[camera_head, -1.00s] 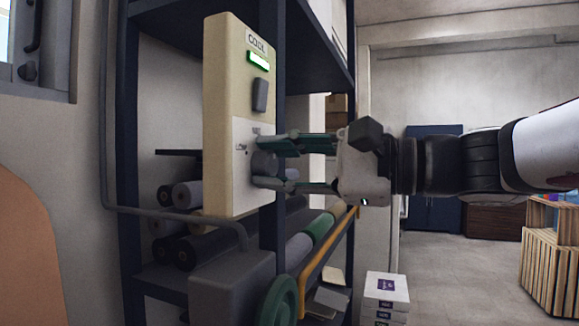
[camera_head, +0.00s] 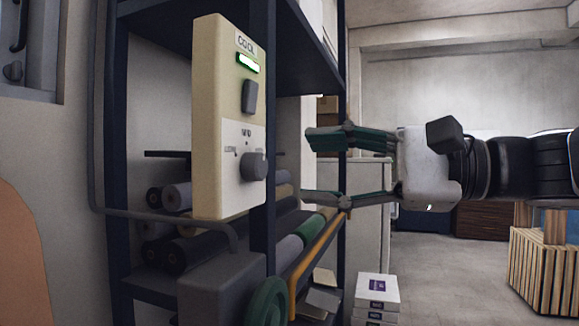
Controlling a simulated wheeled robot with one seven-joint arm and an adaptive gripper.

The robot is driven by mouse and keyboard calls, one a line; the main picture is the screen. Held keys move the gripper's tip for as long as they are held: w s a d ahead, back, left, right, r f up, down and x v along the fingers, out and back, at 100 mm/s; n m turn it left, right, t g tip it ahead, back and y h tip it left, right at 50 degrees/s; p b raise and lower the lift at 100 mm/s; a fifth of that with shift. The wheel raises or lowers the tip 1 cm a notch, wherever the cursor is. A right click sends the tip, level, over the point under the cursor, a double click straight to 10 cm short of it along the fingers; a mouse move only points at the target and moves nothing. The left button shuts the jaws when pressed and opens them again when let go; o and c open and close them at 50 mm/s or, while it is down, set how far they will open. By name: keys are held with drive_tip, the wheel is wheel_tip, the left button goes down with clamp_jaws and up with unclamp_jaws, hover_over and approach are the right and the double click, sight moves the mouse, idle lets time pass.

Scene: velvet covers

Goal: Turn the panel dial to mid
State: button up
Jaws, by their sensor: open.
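The panel (camera_head: 207,130) is a cream box with a white lower face, fixed upright at a dark shelf post. A label reading "COOL" and a lit green strip (camera_head: 248,63) are near its top, with a grey rocker switch (camera_head: 249,97) below. The grey round dial (camera_head: 254,167) is on the lower face, with small printed marks around it, one above that seems to read "MID". I cannot tell where the dial points. My gripper (camera_head: 306,168) is open and empty, to the right of the dial and clear of it, its green fingers facing the panel.
Dark shelving (camera_head: 119,150) with fabric rolls (camera_head: 180,196) stands behind the panel. A grey box (camera_head: 215,285), a green wheel (camera_head: 268,302) and an orange bar (camera_head: 318,250) are below. White boxes (camera_head: 377,292) are stacked at the lower right. A wooden crate (camera_head: 540,265) is further right.

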drive_tip(key=shift+v, duration=2.2)
drive_tip(key=shift+f, duration=0.1)
drive_tip(key=s+f+n+g+h+p, duration=0.35)
drive_tip(key=s+f+h+p, duration=0.25)
drive_tip(key=s+f+h, duration=0.5)
drive_tip(key=s+d+f+n+t+h+p, duration=0.1)
drive_tip(key=s+d+f+n+h+p, duration=0.3)
drive_tip(key=d, duration=0.7)
wheel_tip(320, 180, down, 4)
drive_tip(key=s+n+h, duration=0.1)
drive_tip(key=s+h, duration=0.1)
drive_tip(key=s, duration=0.1)
drive_tip(key=shift+n+p, duration=0.3)
drive_tip(key=shift+n, duration=0.05)
drive_tip(key=shift+r+t, duration=0.1)
drive_tip(key=shift+t, duration=0.15)
